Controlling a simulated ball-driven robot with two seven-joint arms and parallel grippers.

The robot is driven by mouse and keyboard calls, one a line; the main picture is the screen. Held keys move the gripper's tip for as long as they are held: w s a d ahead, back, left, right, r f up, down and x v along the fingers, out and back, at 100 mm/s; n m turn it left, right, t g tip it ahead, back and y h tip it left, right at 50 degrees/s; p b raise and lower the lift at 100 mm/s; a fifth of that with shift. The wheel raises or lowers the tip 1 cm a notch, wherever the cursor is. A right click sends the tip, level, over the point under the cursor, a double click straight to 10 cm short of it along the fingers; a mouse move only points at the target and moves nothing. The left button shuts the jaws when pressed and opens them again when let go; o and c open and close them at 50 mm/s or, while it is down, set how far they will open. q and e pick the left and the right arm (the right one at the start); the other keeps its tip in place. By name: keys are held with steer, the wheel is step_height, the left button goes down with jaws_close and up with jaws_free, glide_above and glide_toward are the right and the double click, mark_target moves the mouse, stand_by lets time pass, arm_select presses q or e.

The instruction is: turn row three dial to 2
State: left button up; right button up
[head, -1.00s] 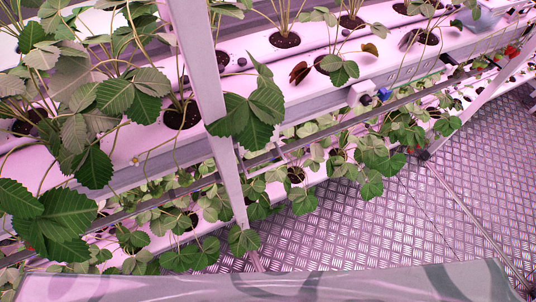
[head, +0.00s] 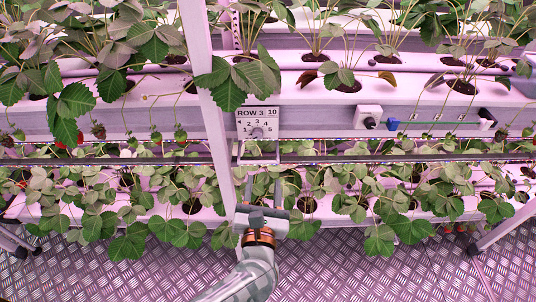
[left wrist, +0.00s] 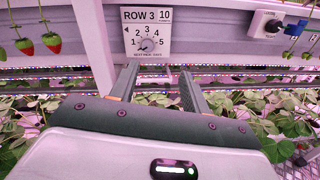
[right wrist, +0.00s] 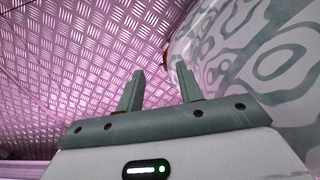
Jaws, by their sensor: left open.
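The row three dial (head: 257,131) is a small round knob on a white card marked ROW 3, with numbers 1 to 5 around it. The card hangs on the front of the upper white gutter, right of a post. The dial also shows in the left wrist view (left wrist: 146,45); its pointer is too small to read surely. My left gripper (head: 263,178) is open and empty, below and in front of the dial, not touching it. In the left wrist view its fingers (left wrist: 157,74) point up towards the card. My right gripper (right wrist: 158,80) is open and empty, over the metal floor.
A white upright post (head: 208,95) stands just left of the card. Strawberry plants (head: 400,190) crowd the lower gutter. Red berries (left wrist: 52,42) hang at left. The patterned floor (head: 400,270) is clear.

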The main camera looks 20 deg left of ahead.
arm_select(q)
steer(key=a+n+y, duration=0.1)
steer(key=n, duration=0.1)
steer(key=n+b, duration=0.1)
steer(key=b, duration=0.2)
glide_toward(257, 137)
steer(key=shift+g, duration=0.4)
steer(key=x, duration=0.8)
steer(key=shift+w+d+r, duration=0.1)
steer(key=shift+w+r, duration=0.1)
steer(key=shift+r, duration=0.2)
arm_select(e)
steer(key=shift+s+a+f, duration=0.1)
steer(key=shift+a+f, duration=0.1)
steer(key=shift+f, duration=0.4)
steer(key=shift+s+a+f, duration=0.1)
steer(key=shift+a+f, duration=0.1)
steer(key=shift+f, duration=0.35)
arm_select(q)
steer(key=c, duration=1)
